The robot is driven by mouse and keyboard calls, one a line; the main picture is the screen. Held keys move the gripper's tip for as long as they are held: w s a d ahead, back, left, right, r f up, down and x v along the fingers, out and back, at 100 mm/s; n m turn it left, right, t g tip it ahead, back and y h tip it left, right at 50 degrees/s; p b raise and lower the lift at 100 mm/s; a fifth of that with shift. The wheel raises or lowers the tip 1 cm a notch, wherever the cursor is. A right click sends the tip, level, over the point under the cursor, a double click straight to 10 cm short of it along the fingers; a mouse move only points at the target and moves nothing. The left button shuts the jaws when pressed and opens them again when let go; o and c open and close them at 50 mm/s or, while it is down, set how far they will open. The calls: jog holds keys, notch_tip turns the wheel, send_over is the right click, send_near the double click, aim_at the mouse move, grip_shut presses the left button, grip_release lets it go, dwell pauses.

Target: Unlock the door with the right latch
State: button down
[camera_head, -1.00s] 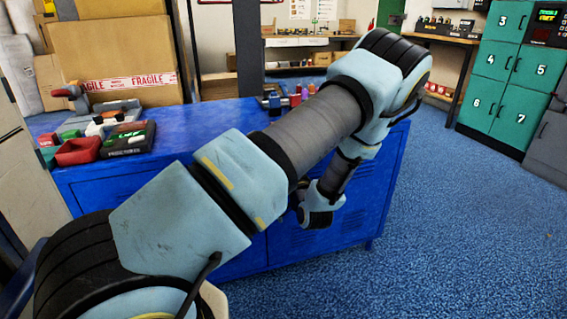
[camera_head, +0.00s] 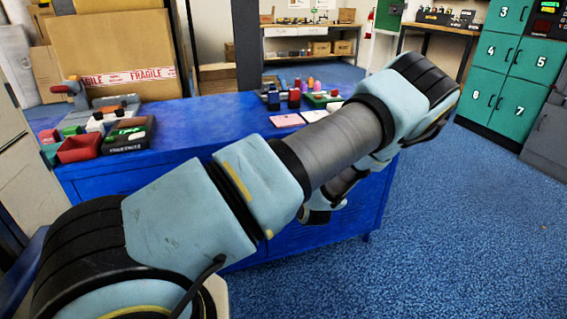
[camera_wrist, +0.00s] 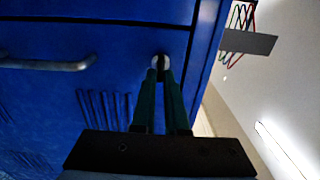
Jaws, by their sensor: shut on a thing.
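The blue cabinet (camera_head: 340,222) stands in front of me, and its blue door (camera_wrist: 60,120) fills most of the wrist view. A small round silver latch (camera_wrist: 160,60) sits near the door's right edge in that view. My gripper (camera_wrist: 160,76) has its two dark green fingers close together, with their tips shut on the latch. The fingers cover part of the latch, so how far it is turned cannot be told. In the head view my arm hides the latch and most of the gripper.
A grey bar handle (camera_wrist: 48,64) is on the blue front, left of the latch. The cabinet top bears a red bin (camera_head: 80,148), small bottles (camera_head: 294,97) and a pink card (camera_head: 287,120). Cardboard boxes (camera_head: 130,60) stand behind. Blue floor (camera_head: 460,220) is clear to the right.

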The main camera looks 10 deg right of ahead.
dwell(0.4)
jog(key=c, duration=0.9)
grip_release()
jog(key=shift+c, duration=0.2)
jog(key=s+d, duration=0.1)
jog(key=s, duration=0.9)
jog(key=shift+s+d, duration=0.2)
jog(key=shift+s, duration=0.2)
